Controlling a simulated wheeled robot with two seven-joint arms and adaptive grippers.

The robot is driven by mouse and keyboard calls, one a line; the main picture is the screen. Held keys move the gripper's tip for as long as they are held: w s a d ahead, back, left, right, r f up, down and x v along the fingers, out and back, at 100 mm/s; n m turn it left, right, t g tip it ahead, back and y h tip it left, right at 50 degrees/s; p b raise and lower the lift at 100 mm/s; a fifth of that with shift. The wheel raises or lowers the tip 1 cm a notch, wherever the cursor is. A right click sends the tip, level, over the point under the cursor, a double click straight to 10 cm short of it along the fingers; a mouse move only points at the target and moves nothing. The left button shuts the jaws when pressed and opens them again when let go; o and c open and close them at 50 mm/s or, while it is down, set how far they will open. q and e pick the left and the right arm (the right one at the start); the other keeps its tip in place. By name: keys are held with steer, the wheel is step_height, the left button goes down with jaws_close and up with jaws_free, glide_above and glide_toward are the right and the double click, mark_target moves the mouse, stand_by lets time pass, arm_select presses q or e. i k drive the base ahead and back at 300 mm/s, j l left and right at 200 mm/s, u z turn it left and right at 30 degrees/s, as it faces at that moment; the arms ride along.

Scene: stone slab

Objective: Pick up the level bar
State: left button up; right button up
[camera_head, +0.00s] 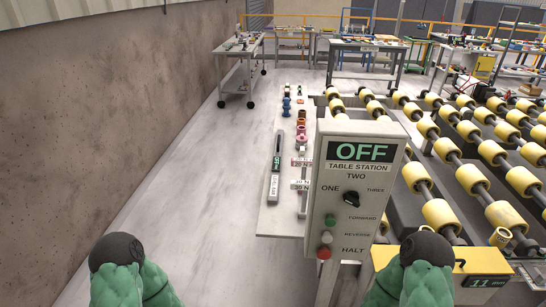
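A long narrow bar with a dark upper part and a pale labelled lower end, which looks like the level bar (276,168), lies lengthwise on the left side of a pale slab (278,222). The label is too small to read surely. The bar is apart from the things to its right. Green and dark parts of my two arms show at the bottom left and bottom right. Neither gripper can be seen, and nothing is seen touching the bar.
A grey control box (352,190) marked OFF stands right of the slab and covers part of it. Several small coloured parts (301,130) lie along the slab. A yellow roller conveyor (440,215) fills the right. A concrete wall (100,110) bounds the left; the floor (215,190) between is clear.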

mark_target(275, 179)
steer(key=j+z, duration=0.15)
steer(key=j, duration=0.25)
steer(key=i+u, duration=0.1)
steer(key=u, duration=0.7)
steer(key=i+u, duration=0.1)
steer(key=i, duration=1.65)
steer(key=i+z, duration=0.25)
steer(key=i, duration=0.2)
steer(key=i+j+z, duration=0.3)
steer(key=i, duration=0.15)
steer(key=i+j+z, duration=0.25)
steer(key=i, duration=0.2)
